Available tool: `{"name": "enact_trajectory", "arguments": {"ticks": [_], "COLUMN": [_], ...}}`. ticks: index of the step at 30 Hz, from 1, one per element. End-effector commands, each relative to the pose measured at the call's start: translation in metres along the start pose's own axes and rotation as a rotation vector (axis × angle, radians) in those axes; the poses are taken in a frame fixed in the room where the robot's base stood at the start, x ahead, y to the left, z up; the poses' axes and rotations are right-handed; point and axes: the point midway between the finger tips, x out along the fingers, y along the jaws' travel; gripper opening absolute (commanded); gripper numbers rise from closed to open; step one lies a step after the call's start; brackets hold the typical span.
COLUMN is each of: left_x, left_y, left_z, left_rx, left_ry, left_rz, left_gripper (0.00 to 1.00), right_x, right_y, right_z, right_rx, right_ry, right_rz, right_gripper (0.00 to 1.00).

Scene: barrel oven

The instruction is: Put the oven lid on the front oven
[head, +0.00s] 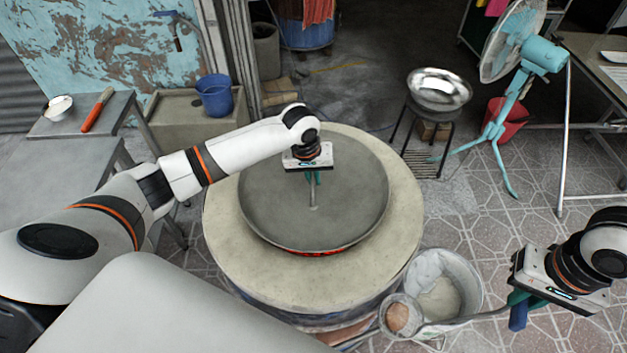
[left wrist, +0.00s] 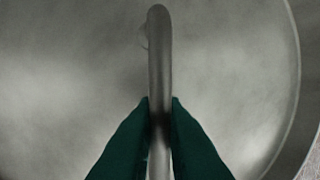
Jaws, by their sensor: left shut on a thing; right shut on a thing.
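The round grey oven lid (head: 265,215) lies over the mouth of the front oven (head: 395,235), a pale barrel with a wide flat rim. A thin red-orange glow shows at the lid's near edge, so a sliver of the opening is uncovered there. My left gripper (head: 314,178) is above the lid's middle, shut on its upright bar handle (head: 313,195). In the left wrist view the green fingers press both sides of the handle (left wrist: 159,70). My right gripper (head: 518,308) is at the lower right, shut on the long handle of a ladle (head: 398,315).
A white bucket (head: 465,285) with pale contents stands beside the oven at the lower right, close to the ladle. A steel bowl on a stool (head: 440,88) and a teal fan (head: 520,60) stand behind at the right. A grey table (head: 60,165) is at the left.

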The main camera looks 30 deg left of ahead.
Motion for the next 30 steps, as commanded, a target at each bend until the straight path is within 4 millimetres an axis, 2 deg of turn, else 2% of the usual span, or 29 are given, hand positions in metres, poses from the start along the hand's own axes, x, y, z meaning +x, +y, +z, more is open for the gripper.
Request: {"name": "enact_trajectory", "arguments": {"ticks": [3,6,17,18,21,30], "left_x": [0.015,0.022,0.025,0.026,0.026,0.025], "left_y": [0.001,0.002,0.003,0.003,0.003,0.003], "left_z": [-0.002,-0.002,-0.003,-0.003,-0.003,-0.003], "left_rx": [0.001,0.001,0.001,0.001,0.001,0.001], "left_ry": [0.001,0.0,0.0,0.001,0.001,0.001], "left_rz": [-0.001,-0.003,-0.003,0.0,0.0,0.0], "left_gripper": [0.0,0.0,0.0,0.15,0.32,0.32], "right_x": [-0.003,-0.004,-0.004,-0.003,-0.003,-0.003], "right_y": [0.0,0.0,0.0,0.0,0.0,0.0], "right_z": [0.0,0.0,0.0,0.0,0.0,0.0], "right_rx": [0.0,0.0,0.0,0.0,0.0,0.0], "right_ry": [-0.001,-0.001,-0.001,-0.001,-0.001,-0.001], "right_rz": [0.001,0.001,0.001,0.001,0.001,0.001], "right_gripper": [0.0,0.0,0.0,0.0,0.0,0.0]}}
